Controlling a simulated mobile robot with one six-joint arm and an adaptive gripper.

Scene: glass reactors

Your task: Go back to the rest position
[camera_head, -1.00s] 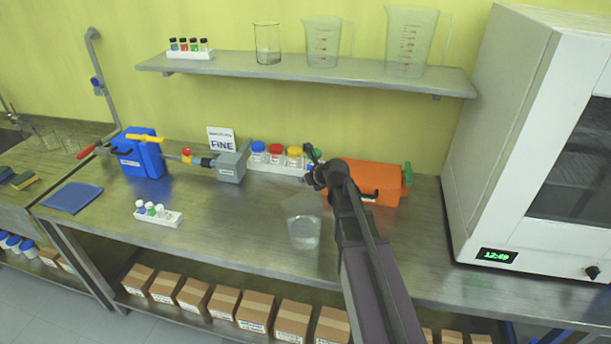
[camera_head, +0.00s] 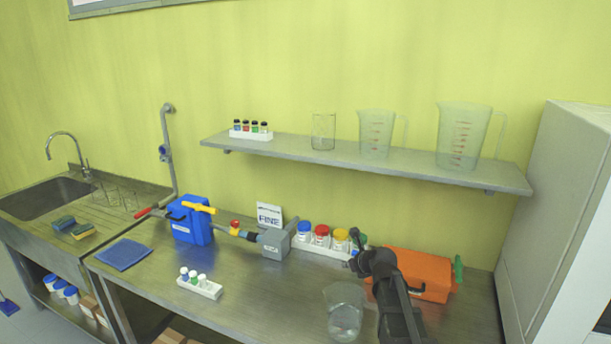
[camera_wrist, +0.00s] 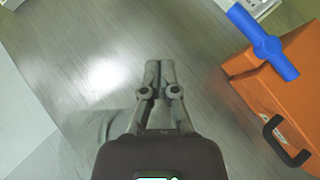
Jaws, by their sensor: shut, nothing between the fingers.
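My gripper (camera_wrist: 159,68) is shut and empty, with its fingertips together in the wrist view, above the bare steel bench. In the head view my dark arm reaches over the bench at the lower right, and my gripper (camera_head: 356,246) is in front of the orange case (camera_head: 425,275). The case also shows at the right of the wrist view (camera_wrist: 285,100), with a blue handle or valve (camera_wrist: 265,42) on it, apart from my fingers. A clear beaker (camera_head: 344,312) stands on the bench just left of my arm.
A white rack of bottles with coloured caps (camera_head: 322,237), a grey block (camera_head: 273,243), a blue box (camera_head: 190,222) and a small vial rack (camera_head: 200,288) stand on the bench. The shelf (camera_head: 300,148) above holds glassware. A white cabinet (camera_head: 560,190) bounds the right side.

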